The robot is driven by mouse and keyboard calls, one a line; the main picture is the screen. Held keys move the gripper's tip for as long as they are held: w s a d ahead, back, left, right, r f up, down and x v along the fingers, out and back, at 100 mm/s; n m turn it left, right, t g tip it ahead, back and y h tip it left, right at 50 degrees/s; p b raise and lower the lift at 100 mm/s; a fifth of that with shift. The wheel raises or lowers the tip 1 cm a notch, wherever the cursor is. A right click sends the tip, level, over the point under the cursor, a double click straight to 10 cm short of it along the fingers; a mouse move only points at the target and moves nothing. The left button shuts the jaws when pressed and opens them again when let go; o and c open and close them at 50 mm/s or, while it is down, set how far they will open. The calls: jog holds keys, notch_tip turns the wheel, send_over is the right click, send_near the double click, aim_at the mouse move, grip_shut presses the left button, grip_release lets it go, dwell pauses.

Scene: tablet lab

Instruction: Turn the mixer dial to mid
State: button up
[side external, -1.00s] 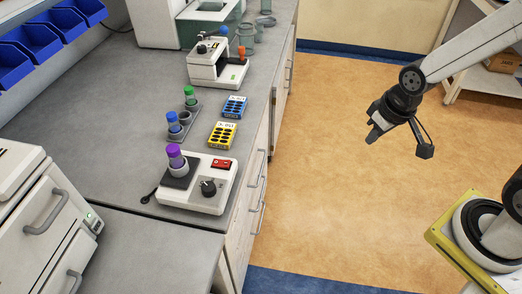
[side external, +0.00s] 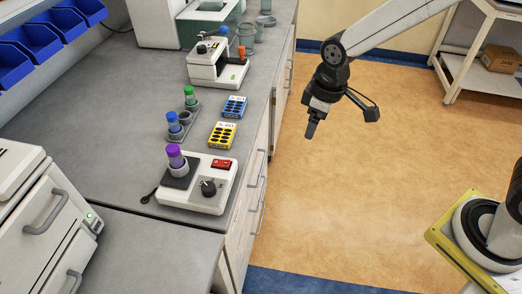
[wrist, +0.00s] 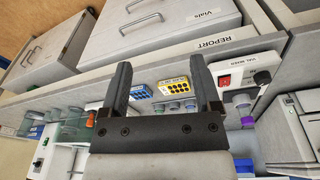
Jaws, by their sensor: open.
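The vial mixer (side external: 205,190) is a white box near the counter's front edge, with a black dial (side external: 209,187) and a red switch (side external: 221,164) on top. A purple-capped vial (side external: 176,160) stands upright on its dark pad. In the wrist view, the mixer (wrist: 243,70) is at the right, with its dial (wrist: 262,77) beside the red switch. The dial's exact setting is too small to tell. My gripper (side external: 311,130) hangs over the floor, right of the counter and apart from the mixer. In the wrist view its two fingers (wrist: 160,88) are spread and empty.
A yellow block (side external: 222,134) and a blue block (side external: 234,106) lie behind the mixer. A grey rack (side external: 180,131) holds green- and blue-capped vials. A white device (side external: 215,68) with an orange knob stands farther back. The floor between the counter and my base is clear.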

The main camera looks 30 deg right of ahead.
jog(key=w+a+n+g, duration=0.1)
jog(key=w+a+n, duration=0.15)
jog(key=a, duration=0.35)
jog(key=w+a+n, duration=0.2)
jog(key=a+n, duration=0.2)
jog(key=a, duration=0.3)
jog(key=n+g, duration=0.1)
jog(key=n, duration=0.4)
send_over(207, 186)
jog(key=shift+w, duration=0.2)
jog(key=shift+f, duration=0.1)
jog(key=shift+s+f, duration=0.2)
jog(key=shift+f, duration=3.6)
jog(key=shift+c, duration=0.3)
grip_shut()
